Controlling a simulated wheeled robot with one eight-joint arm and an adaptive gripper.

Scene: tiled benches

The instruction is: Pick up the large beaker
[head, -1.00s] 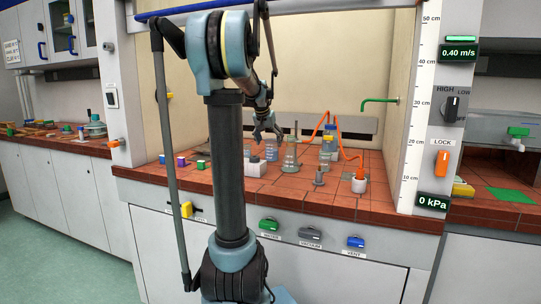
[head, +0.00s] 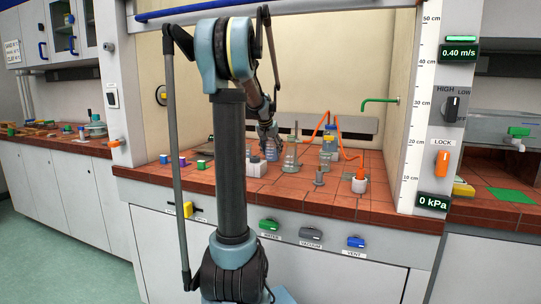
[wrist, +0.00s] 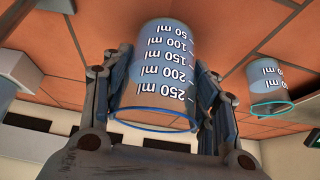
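The large beaker (wrist: 165,75) is clear glass with a blue rim and white marks up to 250 ml. It appears upside down in the wrist view, and in the head view it stands on the red tiled bench (head: 272,151). My gripper (wrist: 163,85) is around it, one finger on each side; the fingers are spread and very close to the glass. I cannot tell whether they touch it. In the head view my gripper (head: 268,137) partly hides the beaker.
A smaller beaker (wrist: 268,85) stands close by, to the right in the wrist view. A conical flask (head: 291,155), a blue-capped bottle (head: 331,140) and a white block (head: 254,169) are near. Small coloured cubes (head: 182,161) lie to the left.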

